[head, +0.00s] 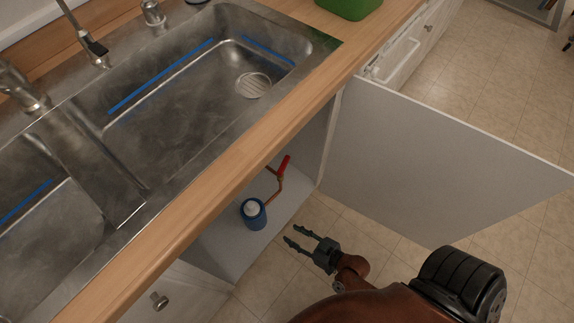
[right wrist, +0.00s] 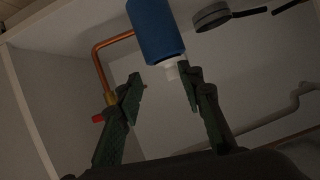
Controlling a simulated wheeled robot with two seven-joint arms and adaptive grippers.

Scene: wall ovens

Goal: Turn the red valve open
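The red valve (head: 284,165) is a small red handle on a bent copper pipe (head: 278,188) inside the open cabinet under the sink. In the right wrist view, part of the red valve (right wrist: 98,118) shows beside one finger, which covers some of it. My right gripper (head: 293,235) is open and empty, at the cabinet opening, below and to the right of a blue canister in the head view. Its fingers (right wrist: 161,80) also show apart in the right wrist view. The valve is outside the gap between them. My left gripper is not in view.
The blue canister (head: 254,214) with a white top stands in the cabinet near the valve. The cabinet door (head: 425,155) is open to the right. The wooden counter edge (head: 215,185) overhangs the opening. The tiled floor in front is clear.

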